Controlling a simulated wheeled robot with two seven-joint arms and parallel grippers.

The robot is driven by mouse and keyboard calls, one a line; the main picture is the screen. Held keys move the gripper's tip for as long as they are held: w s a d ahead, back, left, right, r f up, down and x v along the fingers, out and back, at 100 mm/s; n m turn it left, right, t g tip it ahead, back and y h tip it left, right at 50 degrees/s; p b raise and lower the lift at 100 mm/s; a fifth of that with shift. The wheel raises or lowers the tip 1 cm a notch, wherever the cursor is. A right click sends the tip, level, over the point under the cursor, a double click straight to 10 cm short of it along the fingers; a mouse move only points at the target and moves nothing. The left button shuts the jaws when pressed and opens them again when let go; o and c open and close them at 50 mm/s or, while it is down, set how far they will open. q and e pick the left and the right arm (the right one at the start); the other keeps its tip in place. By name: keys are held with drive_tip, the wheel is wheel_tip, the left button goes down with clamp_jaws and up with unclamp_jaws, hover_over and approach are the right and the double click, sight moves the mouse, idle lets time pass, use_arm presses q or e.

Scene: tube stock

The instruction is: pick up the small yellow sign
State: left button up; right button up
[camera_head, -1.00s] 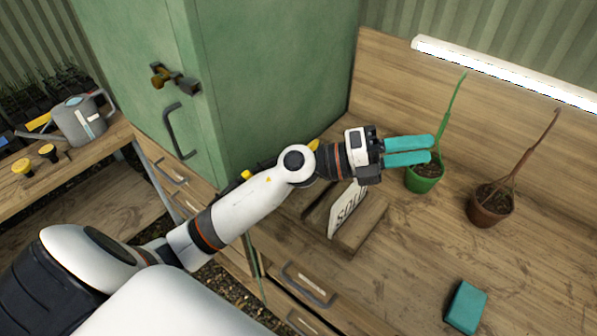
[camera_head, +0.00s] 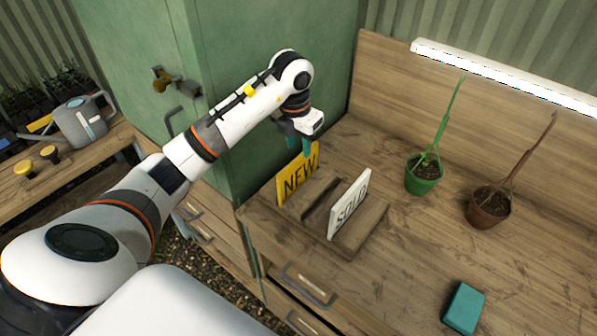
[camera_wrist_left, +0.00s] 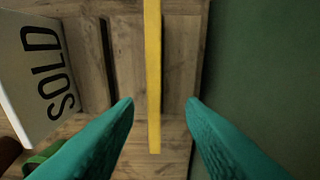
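The small yellow sign (camera_head: 298,174), marked NEW, stands upright in a slotted wooden holder (camera_head: 363,229) on the bench. In the left wrist view the sign (camera_wrist_left: 153,75) shows edge-on as a yellow strip. My left gripper (camera_head: 302,148) points down at the sign's top edge. Its teal fingers (camera_wrist_left: 160,103) are open, one on each side of the sign, with a visible gap on both sides. My right gripper is in neither view.
A white SOLD sign (camera_head: 348,205) stands in the same holder, also in the wrist view (camera_wrist_left: 42,75). A green cabinet (camera_head: 235,100) rises close beside the yellow sign. Two potted plants (camera_head: 424,174) (camera_head: 489,204) and a teal block (camera_head: 464,308) are on the bench.

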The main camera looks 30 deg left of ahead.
sight(299, 156)
use_arm(q)
wheel_tip(299, 156, down, 3)
drive_tip(key=shift+w+f+p, duration=0.15)
drive_tip(key=shift+p, duration=0.2)
drive_tip(key=shift+s+d+f+p, duration=0.2)
drive_tip(key=shift+f+p, duration=0.15)
drive_tip(key=shift+f, duration=0.15)
drive_tip(key=f, duration=0.1)
drive_tip(key=f+p, duration=0.1)
drive_tip(key=f, duration=0.1)
drive_tip(key=shift+s+f+p, duration=0.25)
drive_tip(key=shift+s+p, duration=0.05)
drive_tip(key=shift+s, duration=0.05)
drive_tip(key=shift+w+f, duration=0.15)
drive_tip(key=shift+f, duration=0.4)
clamp_jaws()
